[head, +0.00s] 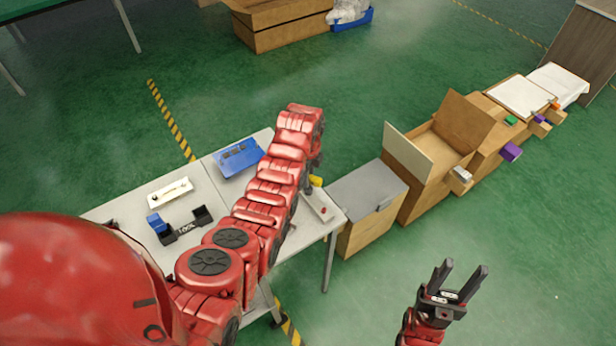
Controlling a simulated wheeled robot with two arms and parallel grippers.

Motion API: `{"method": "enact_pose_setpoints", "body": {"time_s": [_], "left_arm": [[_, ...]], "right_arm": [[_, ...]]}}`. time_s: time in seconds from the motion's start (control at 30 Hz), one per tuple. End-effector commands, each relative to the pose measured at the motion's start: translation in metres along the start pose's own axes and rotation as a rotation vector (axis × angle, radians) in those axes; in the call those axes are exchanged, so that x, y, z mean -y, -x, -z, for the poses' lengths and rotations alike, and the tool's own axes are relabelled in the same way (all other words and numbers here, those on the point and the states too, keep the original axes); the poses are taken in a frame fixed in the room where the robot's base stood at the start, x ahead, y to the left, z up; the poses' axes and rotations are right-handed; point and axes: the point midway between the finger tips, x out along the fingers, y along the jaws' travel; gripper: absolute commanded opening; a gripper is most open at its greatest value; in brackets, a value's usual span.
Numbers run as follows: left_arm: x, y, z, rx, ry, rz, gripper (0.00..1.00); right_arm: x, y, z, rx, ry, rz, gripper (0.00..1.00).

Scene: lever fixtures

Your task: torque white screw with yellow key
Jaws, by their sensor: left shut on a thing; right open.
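My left arm reaches across the table, and its gripper (311,182) is at the table's far right end, mostly hidden by the arm. It is shut on a small yellow piece, the yellow key (317,181), of which only a part shows. Just below it on the table lies a light plate (320,203) with a small red spot. A white plate (170,193) with small fittings lies at the table's left; I cannot tell which fitting is the white screw. My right gripper (461,281) is open and empty over the floor at the lower right, away from the table.
A blue tray (228,166) with dark parts stands at the table's back. A black holder (188,229) with a blue block (156,223) is at the left. A grey-topped cabinet (365,194) and wooden boxes (430,165) line the table's right. Open floor surrounds my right gripper.

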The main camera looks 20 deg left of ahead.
Motion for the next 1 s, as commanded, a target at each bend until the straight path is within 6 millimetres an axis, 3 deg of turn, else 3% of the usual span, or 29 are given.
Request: {"method": "enact_pose_setpoints", "body": {"time_s": [1.0], "left_arm": [[0.000,0.016,0.000,0.001,-0.008,0.002,0.00]], "right_arm": [[0.000,-0.003,0.001,0.000,0.000,0.000,0.50]]}}
